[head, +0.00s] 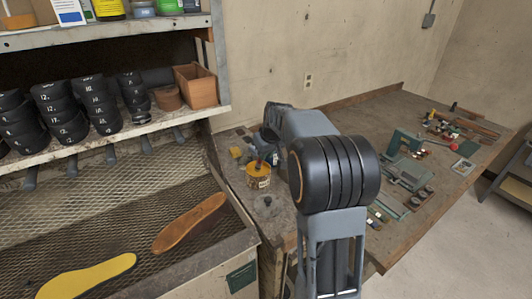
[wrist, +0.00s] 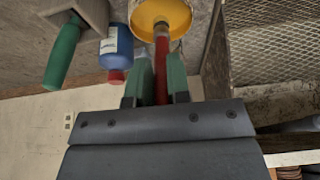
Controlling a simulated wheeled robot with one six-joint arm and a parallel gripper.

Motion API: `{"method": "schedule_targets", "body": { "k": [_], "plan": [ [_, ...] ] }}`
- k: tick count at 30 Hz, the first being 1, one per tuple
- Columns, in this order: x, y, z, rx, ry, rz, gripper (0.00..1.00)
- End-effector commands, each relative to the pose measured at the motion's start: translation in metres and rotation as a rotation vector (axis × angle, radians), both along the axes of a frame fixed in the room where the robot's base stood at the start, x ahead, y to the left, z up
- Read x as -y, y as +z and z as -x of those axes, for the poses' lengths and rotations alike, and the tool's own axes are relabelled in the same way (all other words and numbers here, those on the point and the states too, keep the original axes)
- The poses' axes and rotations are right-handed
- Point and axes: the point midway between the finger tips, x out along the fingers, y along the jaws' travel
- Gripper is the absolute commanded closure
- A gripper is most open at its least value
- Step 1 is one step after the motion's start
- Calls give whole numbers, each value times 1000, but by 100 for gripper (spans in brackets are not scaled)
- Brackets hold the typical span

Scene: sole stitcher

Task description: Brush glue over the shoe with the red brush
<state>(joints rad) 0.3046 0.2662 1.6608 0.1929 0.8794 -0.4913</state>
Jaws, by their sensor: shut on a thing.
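My gripper (wrist: 161,88) is shut on the red handle of the brush (wrist: 161,66), which stands between its two green fingers. The brush's other end meets the yellow glue can (wrist: 148,14); its bristles are hidden. In the head view the yellow can (head: 258,182) stands on the near left corner of the workbench, and my arm hides most of the gripper. A brown shoe sole (head: 190,222) and a yellow sole (head: 88,277) lie on the mesh tray at left. I see no whole shoe.
A round grey lid (head: 267,202) lies in front of the can. A blue bottle (wrist: 117,46) and a green handle (wrist: 62,56) are close to the gripper. Tools clutter the workbench (head: 345,118) at right. A shelf (head: 100,143) with black stacked pieces overhangs the mesh tray (head: 120,210).

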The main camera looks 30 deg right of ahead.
Motion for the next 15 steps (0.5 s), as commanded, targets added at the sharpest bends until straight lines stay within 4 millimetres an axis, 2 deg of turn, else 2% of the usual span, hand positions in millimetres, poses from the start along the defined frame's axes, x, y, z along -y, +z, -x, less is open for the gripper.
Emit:
{"method": "schedule_targets", "body": {
  "k": [15],
  "plan": [
    [0,-7,0,0,0,0,100]
  ]
}}
